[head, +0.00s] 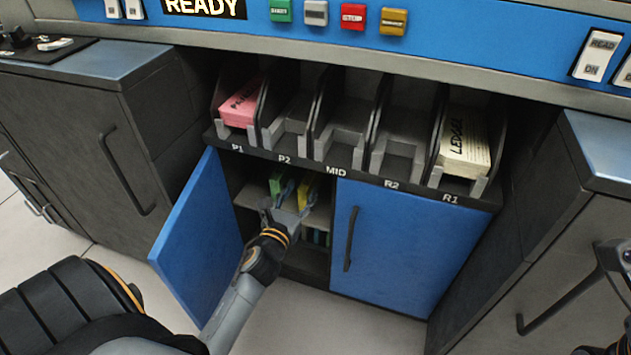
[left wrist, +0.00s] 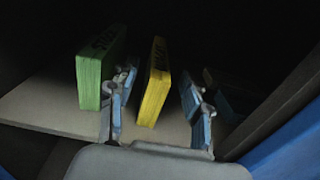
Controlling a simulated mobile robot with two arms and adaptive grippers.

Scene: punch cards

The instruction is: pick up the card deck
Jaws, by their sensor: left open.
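A yellow card deck (head: 305,190) stands upright on the shelf inside the open cabinet; its lettering is too dark to read. A green card deck (head: 276,184) stands to its left. My left gripper (head: 287,205) reaches into the cabinet and is open. In the left wrist view its two blue-padded fingers stand on either side of the yellow deck (left wrist: 154,92), with gaps visible on both sides. The left finger is between the yellow and the green deck (left wrist: 98,75). What may be part of my right gripper (head: 618,258) shows at the right edge, mostly cut off.
A blue door (head: 203,240) stands open left of my left arm. A shut blue door (head: 395,245) is to the right. Above, a slotted rack holds a pink deck (head: 240,103) in P1 and a cream deck (head: 464,152) in R1; P2, MID and R2 are empty.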

